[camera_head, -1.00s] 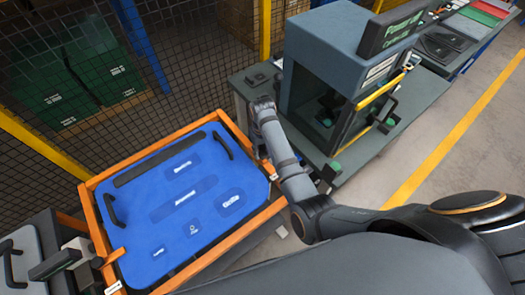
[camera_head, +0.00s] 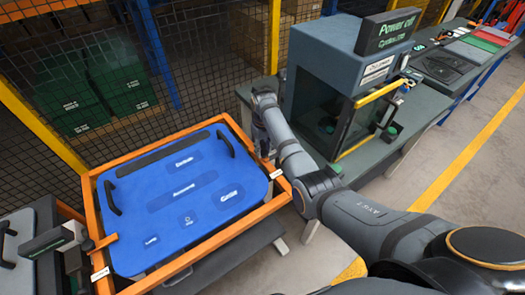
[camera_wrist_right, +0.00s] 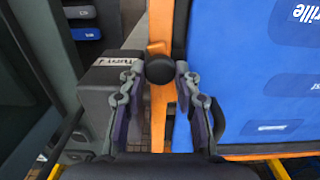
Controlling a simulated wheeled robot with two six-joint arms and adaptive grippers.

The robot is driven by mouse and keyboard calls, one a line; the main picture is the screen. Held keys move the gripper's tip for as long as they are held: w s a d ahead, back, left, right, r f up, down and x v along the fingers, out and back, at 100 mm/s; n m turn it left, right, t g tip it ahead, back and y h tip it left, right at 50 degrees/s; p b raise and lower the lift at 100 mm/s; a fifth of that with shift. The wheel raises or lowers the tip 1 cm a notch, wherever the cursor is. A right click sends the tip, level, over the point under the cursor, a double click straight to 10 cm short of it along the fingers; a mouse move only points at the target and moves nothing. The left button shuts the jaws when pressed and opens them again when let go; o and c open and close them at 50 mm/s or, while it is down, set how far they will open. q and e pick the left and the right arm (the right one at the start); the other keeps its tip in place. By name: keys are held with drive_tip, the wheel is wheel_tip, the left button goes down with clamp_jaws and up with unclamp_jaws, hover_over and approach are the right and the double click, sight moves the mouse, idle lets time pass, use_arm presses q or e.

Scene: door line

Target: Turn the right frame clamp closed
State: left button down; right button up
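The right frame clamp shows in the right wrist view as a round black knob (camera_wrist_right: 160,70) over the orange frame rail (camera_wrist_right: 159,22), beside a dark labelled block (camera_wrist_right: 103,88). My right gripper (camera_wrist_right: 160,76) has one finger on each side of the knob. Small gaps seem to show, so the fingers look open around it. In the head view my right gripper (camera_head: 263,148) points down at the right side of the orange frame (camera_head: 180,136); the wrist hides most of the clamp. A blue panel (camera_head: 165,215) lies in the frame. My left gripper is not in view.
A dark labelled block (camera_head: 48,240) and an orange bar (camera_head: 101,243) stand at the frame's left side. A grey machine cabinet (camera_head: 325,65) with a "Power off" display (camera_head: 390,30) stands close right of my wrist. Mesh fencing (camera_head: 215,50) is behind; open floor lies right.

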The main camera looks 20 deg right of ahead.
sight(264, 152)
drive_tip(key=o, duration=0.4)
drive_tip(key=shift+s, duration=0.1)
drive_tip(key=shift+o, duration=0.2)
drive_tip(key=shift+r, duration=0.2)
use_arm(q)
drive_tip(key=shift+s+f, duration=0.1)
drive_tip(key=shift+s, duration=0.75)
use_arm(e)
wheel_tip(264, 152, up, 12)
drive_tip(key=shift+f, duration=0.15)
